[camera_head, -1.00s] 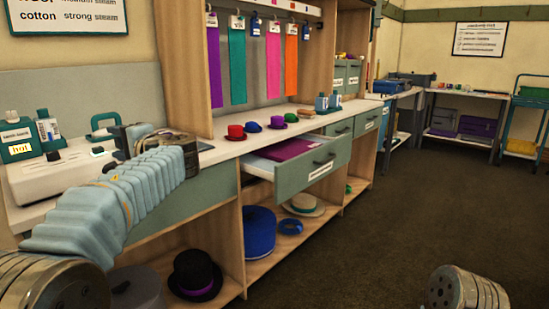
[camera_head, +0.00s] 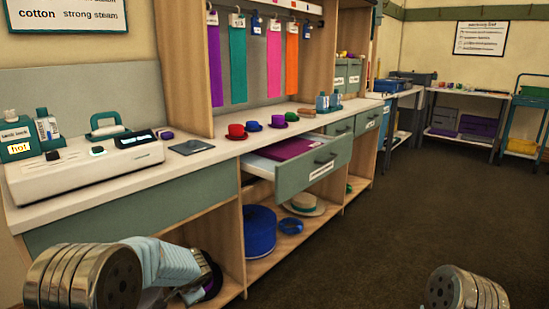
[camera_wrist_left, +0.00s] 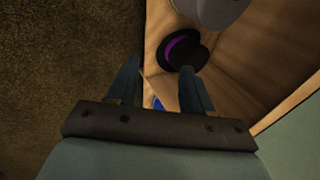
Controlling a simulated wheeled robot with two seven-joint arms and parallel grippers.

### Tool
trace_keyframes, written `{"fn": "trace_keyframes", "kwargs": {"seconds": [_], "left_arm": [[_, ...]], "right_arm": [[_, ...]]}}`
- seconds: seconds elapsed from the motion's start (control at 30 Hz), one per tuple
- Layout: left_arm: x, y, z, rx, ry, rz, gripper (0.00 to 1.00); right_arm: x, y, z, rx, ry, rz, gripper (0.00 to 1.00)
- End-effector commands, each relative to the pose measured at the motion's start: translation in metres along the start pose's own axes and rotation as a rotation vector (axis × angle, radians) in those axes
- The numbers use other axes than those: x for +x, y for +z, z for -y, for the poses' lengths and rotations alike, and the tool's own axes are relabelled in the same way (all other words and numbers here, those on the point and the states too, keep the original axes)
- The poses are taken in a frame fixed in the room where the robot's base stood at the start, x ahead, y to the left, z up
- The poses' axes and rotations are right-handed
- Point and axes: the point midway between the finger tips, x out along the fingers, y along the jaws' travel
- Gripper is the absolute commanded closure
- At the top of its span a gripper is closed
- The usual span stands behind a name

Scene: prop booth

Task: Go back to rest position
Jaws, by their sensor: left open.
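My left arm (camera_head: 165,265) hangs low at the bottom left of the head view, in front of the counter's lower shelf. Its gripper's fingers show in the left wrist view (camera_wrist_left: 160,88), spread apart with nothing between them. Beyond them in that view, a black hat with a purple band (camera_wrist_left: 184,50) stands on the wooden shelf, apart from the fingers. In the head view my arm hides most of this hat. Of my right arm only a round metal link shows at the bottom right of the head view; its gripper is out of view.
A drawer (camera_head: 318,168) is pulled out from the counter (camera_head: 130,205). On top are a white device (camera_head: 85,168), a dark flat pad (camera_head: 191,146) and small coloured hats (camera_head: 236,131). A blue round box (camera_head: 259,231) is on the lower shelf. The floor (camera_head: 420,200) to the right is clear.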

Motion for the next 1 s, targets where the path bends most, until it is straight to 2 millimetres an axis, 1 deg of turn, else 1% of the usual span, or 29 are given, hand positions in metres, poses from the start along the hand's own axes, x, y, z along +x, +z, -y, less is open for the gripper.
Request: {"fn": "trace_keyframes", "kwargs": {"seconds": [0.03,0.07,0.1,0.17,0.2,0.27,0.3,0.4,0.43,0.5,0.6,0.7,1.0], "left_arm": [[0.021,0.01,-0.041,-0.037,0.106,-0.007,0.49],[0.03,0.014,-0.066,-0.067,0.169,-0.016,0.49],[0.041,0.02,-0.099,-0.115,0.253,-0.027,0.49],[0.053,0.03,-0.15,-0.203,0.377,-0.037,0.49],[0.057,0.038,-0.184,-0.276,0.458,-0.039,0.49],[0.059,0.051,-0.233,-0.398,0.569,-0.032,0.49],[0.057,0.06,-0.262,-0.485,0.632,-0.024,0.49],[0.046,0.083,-0.322,-0.709,0.744,0.025,0.49],[0.042,0.089,-0.335,-0.769,0.763,0.042,0.49],[0.033,0.102,-0.358,-0.883,0.789,0.082,0.49],[0.025,0.114,-0.374,-0.979,0.798,0.121,0.49],[0.022,0.118,-0.379,-1.011,0.796,0.134,0.49],[0.023,0.117,-0.378,-1.009,0.795,0.132,0.49]], "right_arm": [[0.0,0.0,0.0,0.0,0.0,0.0,0.57],[-0.001,0.0,0.0,0.0,0.0,0.0,0.57],[-0.001,0.0,0.001,0.0,0.0,0.0,0.57],[-0.001,0.0,0.001,0.0,0.0,0.0,0.57],[-0.001,0.0,0.001,0.0,-0.001,0.001,0.57],[-0.001,0.0,0.001,-0.001,-0.001,0.001,0.57],[-0.002,0.0,0.001,-0.001,-0.001,0.001,0.57],[-0.002,0.0,0.002,-0.001,-0.001,0.001,0.57],[-0.002,0.0,0.002,-0.001,-0.001,0.001,0.57],[-0.002,0.0,0.002,-0.001,-0.001,0.001,0.57],[-0.003,0.0,0.002,-0.001,-0.001,0.001,0.57],[-0.002,0.001,0.002,-0.001,-0.001,0.001,0.57],[-0.002,0.001,0.002,-0.001,-0.001,0.001,0.57]]}}
